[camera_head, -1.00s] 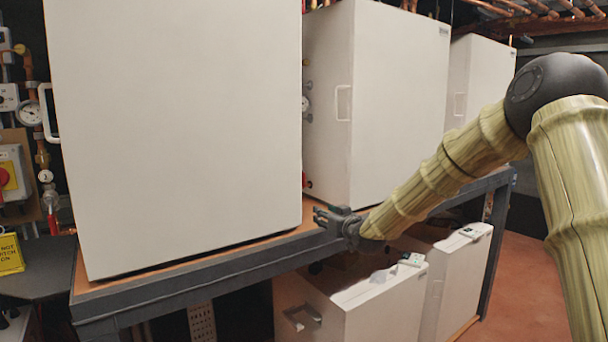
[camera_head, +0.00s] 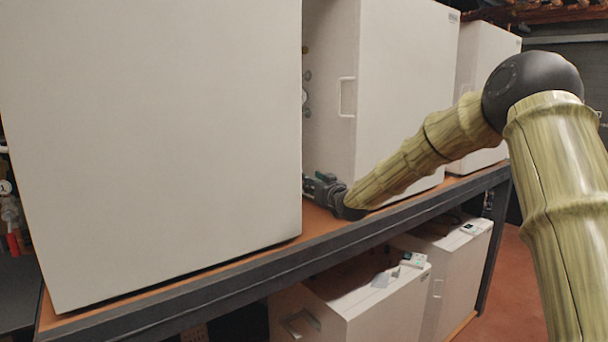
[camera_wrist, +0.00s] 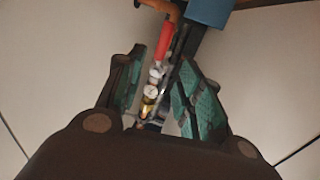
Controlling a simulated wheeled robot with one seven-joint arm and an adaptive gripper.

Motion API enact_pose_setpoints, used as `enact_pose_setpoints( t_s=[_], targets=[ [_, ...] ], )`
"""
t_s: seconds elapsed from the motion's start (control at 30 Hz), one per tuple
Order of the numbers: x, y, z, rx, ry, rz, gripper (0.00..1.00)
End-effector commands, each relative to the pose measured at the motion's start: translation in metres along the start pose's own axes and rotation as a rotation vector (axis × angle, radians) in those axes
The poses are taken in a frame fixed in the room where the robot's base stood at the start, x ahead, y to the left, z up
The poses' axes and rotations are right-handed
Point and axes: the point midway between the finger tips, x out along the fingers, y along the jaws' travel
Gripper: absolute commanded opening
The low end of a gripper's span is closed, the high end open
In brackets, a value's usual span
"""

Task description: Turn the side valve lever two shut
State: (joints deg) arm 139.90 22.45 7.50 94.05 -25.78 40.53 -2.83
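A valve lever with a red handle (camera_wrist: 165,42) shows in the wrist view, in the gap between two white cabinets. A brass and silver valve fitting (camera_wrist: 150,94) is just below it. My gripper (camera_wrist: 163,62) is open, its two green-padded fingers on either side of the line of the fitting and lever. No contact with the lever is visible, and I cannot tell how far beyond the fingertips it is. In the head view my gripper (camera_head: 311,184) is at the mouth of the gap, just above the shelf; the lever there is hidden.
The near white cabinet (camera_head: 160,140) and the second cabinet (camera_head: 400,90) bound the narrow gap. They stand on a shelf (camera_head: 260,262) with a dark front rail. White boxes (camera_head: 385,310) sit below. Another red lever (camera_head: 13,244) shows at far left. A blue block (camera_wrist: 208,12) is near the red handle.

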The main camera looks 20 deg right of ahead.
Motion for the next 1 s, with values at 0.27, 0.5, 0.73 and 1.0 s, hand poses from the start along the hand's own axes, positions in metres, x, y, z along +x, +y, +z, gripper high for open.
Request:
enact_pose_setpoints(
  t_s=[0.27, 0.5, 0.73, 1.0],
  targets=[
    [0.033, 0.002, -0.001, 0.001, -0.002, 0.002, 0.36],
    [0.057, 0.001, -0.001, 0.000, 0.000, 0.001, 0.36],
    [0.067, 0.001, -0.001, 0.000, 0.000, 0.001, 0.36],
    [0.068, 0.001, 0.000, 0.000, 0.000, 0.001, 0.36]
  ],
)
